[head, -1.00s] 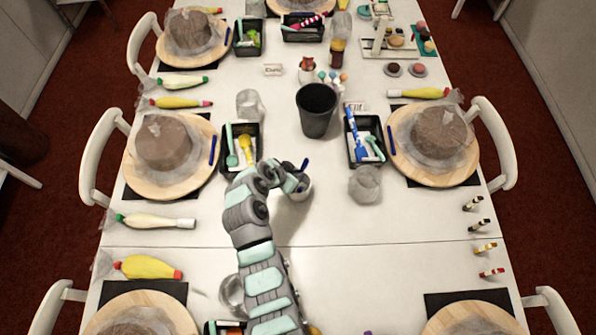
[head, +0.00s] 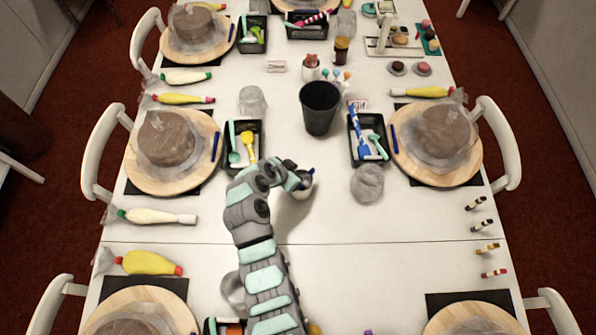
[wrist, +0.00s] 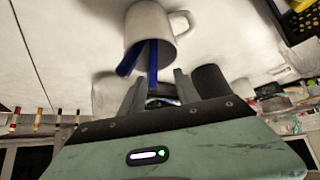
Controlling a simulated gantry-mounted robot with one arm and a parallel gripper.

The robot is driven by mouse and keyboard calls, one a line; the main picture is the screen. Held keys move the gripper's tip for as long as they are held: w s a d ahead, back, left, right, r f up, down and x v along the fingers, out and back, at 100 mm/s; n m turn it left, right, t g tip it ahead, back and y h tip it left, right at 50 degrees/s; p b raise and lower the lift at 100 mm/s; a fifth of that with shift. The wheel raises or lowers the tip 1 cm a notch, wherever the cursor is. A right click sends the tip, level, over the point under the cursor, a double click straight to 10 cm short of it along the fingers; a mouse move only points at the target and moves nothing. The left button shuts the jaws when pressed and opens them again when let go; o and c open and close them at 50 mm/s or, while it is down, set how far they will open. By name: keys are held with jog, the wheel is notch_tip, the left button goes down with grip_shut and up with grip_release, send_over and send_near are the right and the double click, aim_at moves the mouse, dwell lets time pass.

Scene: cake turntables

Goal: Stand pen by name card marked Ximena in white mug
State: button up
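The white mug (head: 303,190) stands on the table just beyond the end of my arm; in the wrist view the mug (wrist: 150,22) shows with its handle at the right. Two blue pen-like shafts stick out of its mouth, a left one (wrist: 129,58) and a right one (wrist: 152,62), both leaning in it. My gripper (wrist: 158,84) is open, its fingers apart on either side of the right shaft's end, without visible contact. In the head view a blue pen tip (head: 311,171) shows at the mug, beside my gripper (head: 297,181). No card reading Ximena is legible.
A black bin (head: 319,112) stands beyond the mug. Blue pens (head: 216,147) and (head: 394,137) lie by the cake turntables.

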jog(key=b+v, duration=0.1)
jog(key=v, duration=1)
jog(key=shift+w+d, duration=0.1)
jog(key=shift+w, duration=0.05)
dwell(0.7)
